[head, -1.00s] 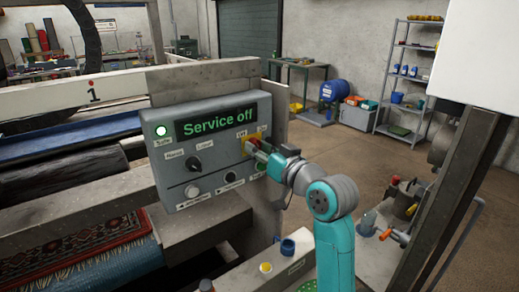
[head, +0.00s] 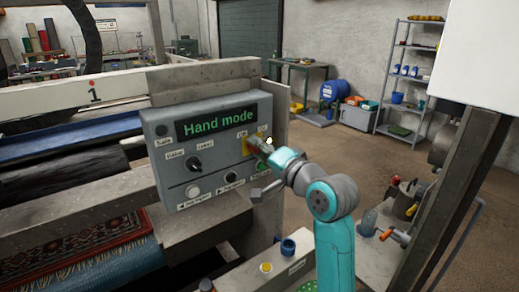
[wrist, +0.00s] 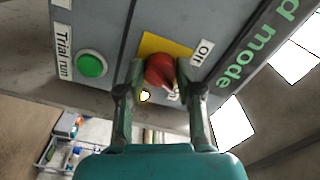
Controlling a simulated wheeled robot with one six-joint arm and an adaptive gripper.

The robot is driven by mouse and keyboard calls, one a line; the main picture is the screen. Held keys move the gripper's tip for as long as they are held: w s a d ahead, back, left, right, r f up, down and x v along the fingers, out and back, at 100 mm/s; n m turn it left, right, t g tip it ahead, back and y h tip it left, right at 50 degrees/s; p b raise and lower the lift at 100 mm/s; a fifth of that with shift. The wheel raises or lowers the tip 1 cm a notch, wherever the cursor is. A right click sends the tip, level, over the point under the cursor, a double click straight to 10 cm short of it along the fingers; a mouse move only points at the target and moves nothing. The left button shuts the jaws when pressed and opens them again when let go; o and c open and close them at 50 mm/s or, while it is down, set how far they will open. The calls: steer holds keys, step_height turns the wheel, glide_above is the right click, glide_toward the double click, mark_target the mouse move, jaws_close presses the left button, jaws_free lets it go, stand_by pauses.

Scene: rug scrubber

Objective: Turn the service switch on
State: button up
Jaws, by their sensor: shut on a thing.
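The service switch is a red rotary knob (wrist: 160,69) on a yellow plate (wrist: 150,44), seen in the wrist view. My gripper (head: 259,145) is at the right side of the grey control box (head: 172,194). In the wrist view its two fingers stand on either side of the red knob and are shut on it. An "Off" label (wrist: 203,51) is beside the plate; the other label, near the knob's lower end, is partly hidden by a finger. A small lamp (wrist: 145,96) beside the knob glows. The display (head: 216,124) reads "Hand mode".
The box also carries a dark selector knob (head: 194,164), a white button (head: 192,191) and a green "Trial run" button (wrist: 92,64). The "Safe" lamp (head: 161,130) is dark. A blue cap (head: 288,246) and yellow button (head: 266,267) are below. Open floor lies behind.

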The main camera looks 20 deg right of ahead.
steer(key=shift+m, duration=1.3)
steer(key=o, duration=1.2)
steer(key=shift+c, duration=0.2)
steer(key=v, duration=1.2)
